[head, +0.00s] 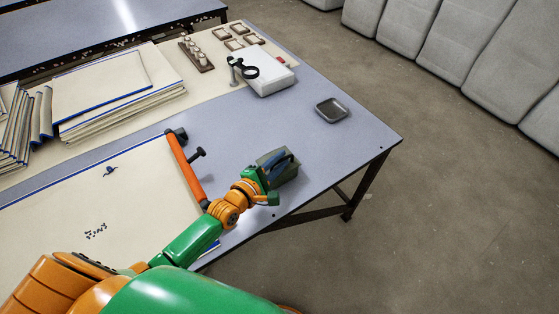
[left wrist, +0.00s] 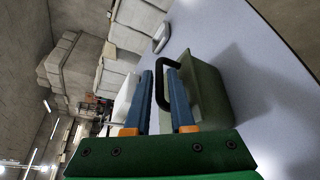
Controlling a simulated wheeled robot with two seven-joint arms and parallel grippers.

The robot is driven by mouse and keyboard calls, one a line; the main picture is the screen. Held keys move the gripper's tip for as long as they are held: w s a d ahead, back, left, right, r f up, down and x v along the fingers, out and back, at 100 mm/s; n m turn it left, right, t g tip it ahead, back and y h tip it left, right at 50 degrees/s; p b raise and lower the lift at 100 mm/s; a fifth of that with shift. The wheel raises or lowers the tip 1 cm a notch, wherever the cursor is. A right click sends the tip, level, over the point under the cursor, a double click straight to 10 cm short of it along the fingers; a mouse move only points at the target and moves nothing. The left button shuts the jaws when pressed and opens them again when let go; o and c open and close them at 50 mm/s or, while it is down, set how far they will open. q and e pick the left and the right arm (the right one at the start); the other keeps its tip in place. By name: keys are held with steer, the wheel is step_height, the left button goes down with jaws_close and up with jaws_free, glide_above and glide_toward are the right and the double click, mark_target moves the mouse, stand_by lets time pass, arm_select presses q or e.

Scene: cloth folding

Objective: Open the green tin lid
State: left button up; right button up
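A dark green tin (head: 289,178) stands near the right front edge of the blue-grey table (head: 335,150). In the left wrist view the tin (left wrist: 210,92) shows its side, with a black loop handle (left wrist: 161,84) at its top. My left gripper (head: 279,160) is at the tin's top in the head view and partly hides it. In the left wrist view its two blue fingers (left wrist: 161,88) are apart, with part of the handle between them. I cannot tell whether either finger touches the handle. My right gripper is in neither view.
A shallow grey tray (head: 332,110) lies near the table's right edge. An orange bar tool (head: 185,168) lies left of the tin, by a cream cloth (head: 120,210). A white box (head: 268,80) and folded cloth stacks (head: 115,90) stand farther back.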

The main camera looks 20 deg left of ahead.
arm_select(q)
jaws_close()
stand_by(1.1)
